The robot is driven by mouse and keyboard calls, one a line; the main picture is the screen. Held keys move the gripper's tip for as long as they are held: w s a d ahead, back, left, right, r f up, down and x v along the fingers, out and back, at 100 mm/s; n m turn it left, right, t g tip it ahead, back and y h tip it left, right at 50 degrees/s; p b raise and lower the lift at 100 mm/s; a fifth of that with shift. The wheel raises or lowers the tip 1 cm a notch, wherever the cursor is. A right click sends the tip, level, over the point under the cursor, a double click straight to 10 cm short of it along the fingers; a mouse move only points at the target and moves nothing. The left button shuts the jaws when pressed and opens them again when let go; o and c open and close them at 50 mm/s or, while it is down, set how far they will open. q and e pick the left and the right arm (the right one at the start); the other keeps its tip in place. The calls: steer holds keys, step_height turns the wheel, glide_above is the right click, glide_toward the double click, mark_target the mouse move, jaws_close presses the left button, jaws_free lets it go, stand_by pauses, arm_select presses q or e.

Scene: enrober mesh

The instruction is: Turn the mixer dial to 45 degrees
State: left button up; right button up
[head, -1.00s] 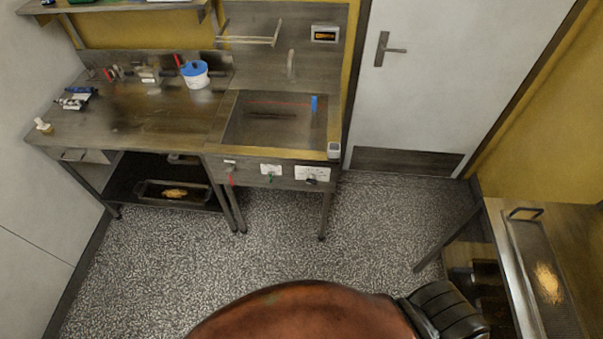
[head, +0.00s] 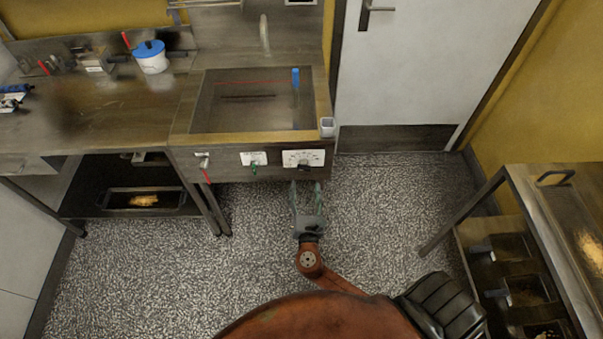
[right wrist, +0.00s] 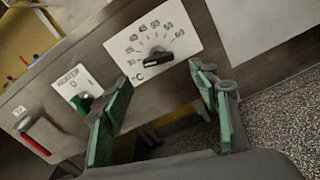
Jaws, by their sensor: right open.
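The dial (head: 303,166) is a black knob on a white scale plate (head: 290,156), at the right of the steel unit's front panel. In the right wrist view the knob (right wrist: 158,59) is an elongated bar under an arc of numbers with a °C mark. My right gripper (head: 306,187) is open and empty, just in front of and below the dial. In the right wrist view its green-padded fingers (right wrist: 159,80) are spread either side of the dial, apart from it. My left gripper is out of view.
A green heater switch (head: 253,168) and a red-tipped lever (head: 207,174) sit left of the dial; the switch also shows near a finger in the right wrist view (right wrist: 84,103). A table (head: 525,200) stands right. Speckled floor is clear.

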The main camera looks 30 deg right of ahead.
mark_target(305, 170)
steer(key=x, duration=0.5)
steer(key=b+x, duration=0.1)
steer(key=x, duration=0.1)
steer(key=shift+w+r, duration=0.2)
steer(key=shift+r, duration=0.2)
steer(key=shift+w+d, duration=0.15)
steer(key=shift+c, duration=0.8)
steer(key=c, duration=0.6)
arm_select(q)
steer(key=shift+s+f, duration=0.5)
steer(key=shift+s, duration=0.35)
arm_select(e)
steer(key=c, duration=0.4)
